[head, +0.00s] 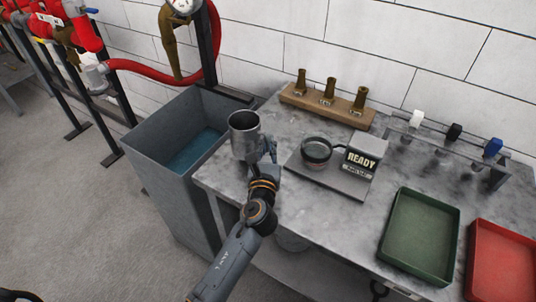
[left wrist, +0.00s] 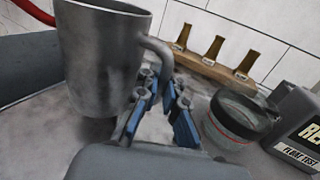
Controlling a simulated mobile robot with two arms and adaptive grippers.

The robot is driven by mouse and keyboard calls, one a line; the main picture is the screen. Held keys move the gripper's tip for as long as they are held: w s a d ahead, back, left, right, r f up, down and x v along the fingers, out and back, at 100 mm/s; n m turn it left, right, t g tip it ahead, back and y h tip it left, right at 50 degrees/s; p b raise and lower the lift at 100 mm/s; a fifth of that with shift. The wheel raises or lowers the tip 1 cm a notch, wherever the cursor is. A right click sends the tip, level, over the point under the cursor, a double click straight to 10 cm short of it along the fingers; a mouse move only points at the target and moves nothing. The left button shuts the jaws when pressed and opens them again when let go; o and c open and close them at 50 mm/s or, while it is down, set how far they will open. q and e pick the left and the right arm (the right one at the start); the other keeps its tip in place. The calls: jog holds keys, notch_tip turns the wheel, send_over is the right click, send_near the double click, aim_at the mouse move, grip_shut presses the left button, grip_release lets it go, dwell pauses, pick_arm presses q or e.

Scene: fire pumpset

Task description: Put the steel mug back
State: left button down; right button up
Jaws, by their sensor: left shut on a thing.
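The steel mug (head: 244,135) is a grey metal cup, upright, at the left end of the grey worktop, near the edge beside the water tank. My left gripper (head: 267,155) is shut on the mug's handle, on the mug's right side. In the left wrist view the mug (left wrist: 98,55) fills the upper left, and the blue-padded fingers of the gripper (left wrist: 161,88) meet at its handle. Whether the mug's base touches the worktop is hard to tell. My right gripper is not in view.
A round dark-rimmed vessel (head: 316,152) stands on a plate by the READY display (head: 361,160). A wooden block (head: 322,108) with brass nozzles is behind. A green tray (head: 420,238) and a red tray (head: 502,262) lie right. The open water tank (head: 165,150) is left.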

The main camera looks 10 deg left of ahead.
aim_at(268, 151)
pick_arm(q)
jog(key=shift+f+b, duration=0.45)
jog(key=shift+f, duration=1.05)
jog(key=shift+f, duration=0.15)
jog(key=c, duration=1.5)
grip_release()
jog(key=shift+o, duration=0.2)
jog(key=s, duration=0.8)
jog(key=s+d+b, duration=0.1)
jog(key=s, duration=0.3)
jog(key=shift+d, duration=0.1)
